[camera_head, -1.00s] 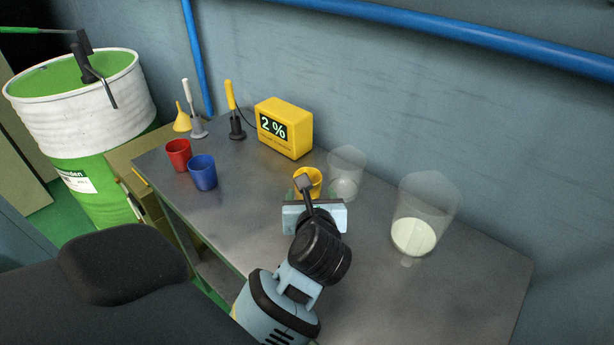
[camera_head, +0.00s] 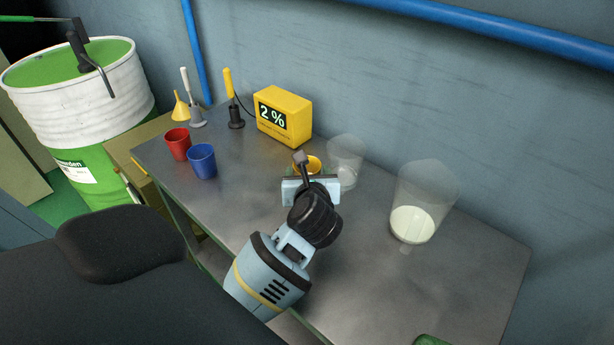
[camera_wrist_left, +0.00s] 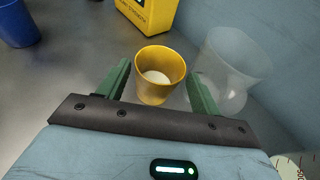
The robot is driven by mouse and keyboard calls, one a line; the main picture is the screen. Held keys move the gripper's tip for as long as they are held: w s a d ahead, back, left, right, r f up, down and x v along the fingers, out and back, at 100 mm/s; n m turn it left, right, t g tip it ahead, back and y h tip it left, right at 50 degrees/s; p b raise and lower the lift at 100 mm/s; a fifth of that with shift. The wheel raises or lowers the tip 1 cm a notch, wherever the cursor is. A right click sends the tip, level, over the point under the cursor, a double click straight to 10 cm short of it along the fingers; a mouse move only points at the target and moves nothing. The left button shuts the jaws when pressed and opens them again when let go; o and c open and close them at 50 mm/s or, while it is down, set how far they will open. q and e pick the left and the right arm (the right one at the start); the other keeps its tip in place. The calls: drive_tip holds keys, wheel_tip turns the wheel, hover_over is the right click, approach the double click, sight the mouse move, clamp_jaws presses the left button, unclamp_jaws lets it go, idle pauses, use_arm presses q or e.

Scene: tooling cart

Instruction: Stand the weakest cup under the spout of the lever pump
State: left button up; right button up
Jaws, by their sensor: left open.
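A yellow cup (camera_head: 315,163) with pale liquid stands on the bench, partly hidden by my left gripper (camera_head: 308,177) in the head view. In the left wrist view the yellow cup (camera_wrist_left: 153,93) is between or just beyond the green fingers of my open left gripper (camera_wrist_left: 160,80); contact cannot be told. A red cup (camera_head: 177,145) and a blue cup (camera_head: 203,163) stand at the bench's left. The black lever pump (camera_head: 78,50) sits on the drum at far left, its bent spout (camera_head: 106,84) hanging over the side. My right gripper is not in view.
A yellow meter (camera_head: 284,116) reads 2 %. Two probes and a yellow funnel (camera_head: 181,108) stand left of it. A clear empty vessel (camera_head: 345,152) is right of the yellow cup. A clear beaker (camera_head: 424,190) holds pale liquid. A green thing (camera_head: 432,341) is cut off at the bottom.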

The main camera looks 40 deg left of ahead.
use_arm(q)
drive_tip(key=shift+x, duration=1.15)
drive_tip(key=c, duration=0.7)
drive_tip(key=shift+c, duration=0.2)
drive_tip(key=shift+r, duration=0.15)
drive_tip(key=s+r, duration=0.2)
drive_tip(key=s, duration=0.6)
drive_tip(key=s+a+r, duration=0.1)
drive_tip(key=s+r, duration=0.1)
drive_tip(key=s, duration=0.5)
drive_tip(key=shift+s+a+r, duration=0.3)
drive_tip(key=shift+s+r, duration=0.05)
drive_tip(key=shift+s, duration=0.05)
idle(0.3)
